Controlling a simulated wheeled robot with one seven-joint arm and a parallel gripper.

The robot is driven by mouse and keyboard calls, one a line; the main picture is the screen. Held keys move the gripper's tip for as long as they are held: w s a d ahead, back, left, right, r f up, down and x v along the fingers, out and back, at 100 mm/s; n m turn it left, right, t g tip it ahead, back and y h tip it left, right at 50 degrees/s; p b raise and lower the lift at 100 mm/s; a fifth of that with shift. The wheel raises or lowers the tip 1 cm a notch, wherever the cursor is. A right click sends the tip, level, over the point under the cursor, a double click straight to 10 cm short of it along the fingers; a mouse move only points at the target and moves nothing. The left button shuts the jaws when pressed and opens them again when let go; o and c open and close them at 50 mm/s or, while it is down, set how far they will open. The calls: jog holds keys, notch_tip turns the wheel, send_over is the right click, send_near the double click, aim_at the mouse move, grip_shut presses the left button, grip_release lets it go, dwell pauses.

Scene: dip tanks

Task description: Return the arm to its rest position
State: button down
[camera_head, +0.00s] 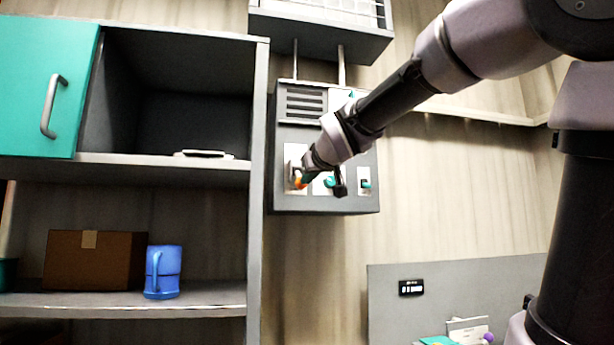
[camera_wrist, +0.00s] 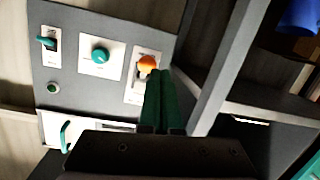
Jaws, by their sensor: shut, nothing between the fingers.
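My arm reaches from the right across to a grey control box (camera_head: 325,203) on the wall in the head view. My gripper (camera_head: 302,172) is at the box's left white plate, close to an orange-tipped lever. In the wrist view, my gripper's green fingers (camera_wrist: 162,78) are together with nothing between them. Their tips are just beside the orange knob (camera_wrist: 148,63) on its white plate; I cannot tell whether they touch it. A teal round knob (camera_wrist: 100,56) and a teal-tipped switch (camera_wrist: 46,42) sit on neighbouring plates.
A shelf unit (camera_head: 258,120) stands left of the box, with an open teal door (camera_head: 45,85), a blue mug (camera_head: 163,272) and a cardboard box (camera_head: 95,260). A wall cabinet (camera_head: 320,38) hangs above. Bare wall (camera_head: 455,190) lies right of the box. A grey panel (camera_head: 470,290) stands lower right.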

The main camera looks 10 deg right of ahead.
dwell(0.3)
jog(key=s+d+f+m+g, duration=0.3)
jog(key=s+f, duration=0.6)
jog(key=f, duration=0.3)
jog(key=s+d+f+m+g+y, duration=0.1)
jog(key=s+d+f+m+g, duration=0.2)
jog(key=s+f+g, duration=0.3)
jog(key=s+f+m, duration=0.1)
jog(key=s+f, duration=0.2)
jog(key=f, duration=0.3)
jog(key=shift+d+f, duration=0.2)
jog(key=shift+d, duration=0.1)
